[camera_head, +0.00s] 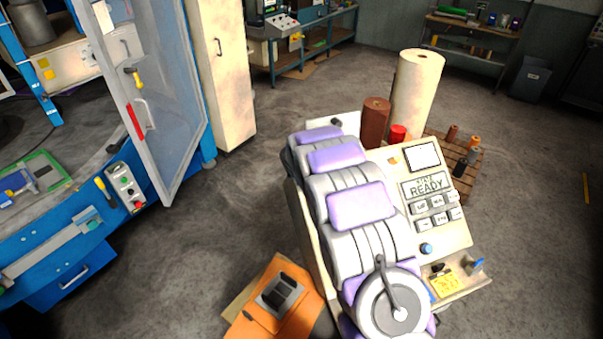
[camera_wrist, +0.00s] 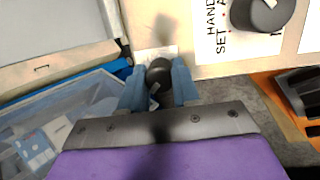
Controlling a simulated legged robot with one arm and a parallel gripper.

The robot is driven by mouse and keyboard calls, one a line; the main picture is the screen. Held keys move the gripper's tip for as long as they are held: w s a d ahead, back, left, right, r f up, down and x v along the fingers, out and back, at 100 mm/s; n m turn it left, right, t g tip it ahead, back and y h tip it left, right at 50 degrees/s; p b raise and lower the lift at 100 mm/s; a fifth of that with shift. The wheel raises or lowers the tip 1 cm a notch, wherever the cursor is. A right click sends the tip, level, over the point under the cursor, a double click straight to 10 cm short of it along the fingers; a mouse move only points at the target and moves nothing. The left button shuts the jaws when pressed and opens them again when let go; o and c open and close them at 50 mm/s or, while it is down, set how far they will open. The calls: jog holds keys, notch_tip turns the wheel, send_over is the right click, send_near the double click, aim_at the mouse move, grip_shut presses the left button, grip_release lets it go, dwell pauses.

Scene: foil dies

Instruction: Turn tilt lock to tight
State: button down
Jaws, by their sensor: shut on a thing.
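In the wrist view a dark round knob (camera_wrist: 158,74) with a light mark sits between the two blue fingertips of my gripper (camera_wrist: 159,86). The fingers are shut on it from both sides, and it stands at the edge of a cream panel (camera_wrist: 193,66). No label naming this knob as the tilt lock is readable. A second dark knob (camera_wrist: 262,12) with a light pointer sits on a white label reading "HAND SET" (camera_wrist: 222,38), partly cut off. In the head view my arm hides the gripper and the held knob.
Brown (camera_head: 375,122) and cream (camera_head: 416,90) rolls stand behind. A blue machine with an open clear door (camera_head: 165,110) is left.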

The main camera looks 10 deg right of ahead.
jog(key=c, duration=0.8)
grip_release()
jog(key=shift+a, duration=0.1)
jog(key=b+v, duration=0.1)
jog(key=v, duration=1.6)
jog(key=shift+r+b, duration=0.15)
jog(key=shift+b, duration=0.15)
